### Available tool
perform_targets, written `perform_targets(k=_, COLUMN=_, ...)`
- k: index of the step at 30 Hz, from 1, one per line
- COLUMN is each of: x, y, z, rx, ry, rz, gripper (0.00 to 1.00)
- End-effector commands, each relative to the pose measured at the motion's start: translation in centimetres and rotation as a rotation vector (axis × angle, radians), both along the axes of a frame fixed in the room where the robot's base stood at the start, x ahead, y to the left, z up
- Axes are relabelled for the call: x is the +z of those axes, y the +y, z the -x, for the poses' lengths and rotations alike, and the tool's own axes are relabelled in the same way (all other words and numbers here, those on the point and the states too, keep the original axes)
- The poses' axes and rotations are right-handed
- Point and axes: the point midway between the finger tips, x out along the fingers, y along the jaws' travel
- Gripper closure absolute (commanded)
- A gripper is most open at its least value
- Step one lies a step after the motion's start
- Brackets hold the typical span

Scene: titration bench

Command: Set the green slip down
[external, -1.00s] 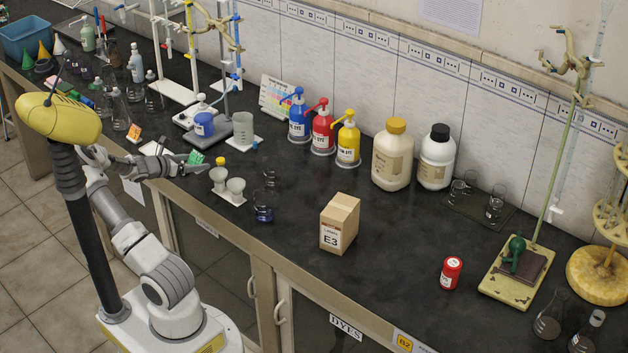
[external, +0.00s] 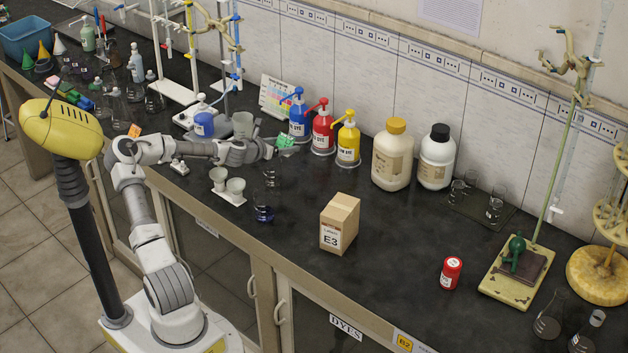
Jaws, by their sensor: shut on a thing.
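The green slip (external: 286,142) is a small green piece at the end of my outstretched arm. My gripper (external: 277,148) is shut on it and holds it over the bench, in front of the blue dye pump bottle. The fingers are small here, and I cannot tell how far the slip is above the bench top.
Blue (external: 299,118), red (external: 322,128) and yellow (external: 348,140) dye pump bottles stand just behind and right. Two white cups (external: 235,190) and dark glassware (external: 264,213) stand in front. A carton (external: 340,223) marked E3 is farther right. Bare bench lies between.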

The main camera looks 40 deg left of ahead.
Motion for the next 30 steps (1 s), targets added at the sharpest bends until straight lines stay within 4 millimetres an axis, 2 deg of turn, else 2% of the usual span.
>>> perform_targets(k=1, x=0.0, y=-1.6, z=-0.9, rx=-0.006, ry=-0.001, rz=-0.011, gripper=0.72)
perform_targets(k=3, x=0.0, y=-3.2, z=-1.8, rx=0.000, ry=-0.003, rz=-0.012, gripper=0.72)
perform_targets(k=12, x=0.7, y=-9.2, z=-4.5, rx=0.027, ry=-0.005, rz=-0.007, gripper=0.72)
perform_targets(k=30, x=3.4, y=-19.6, z=-6.9, rx=0.089, ry=-0.004, rz=0.003, gripper=0.72)
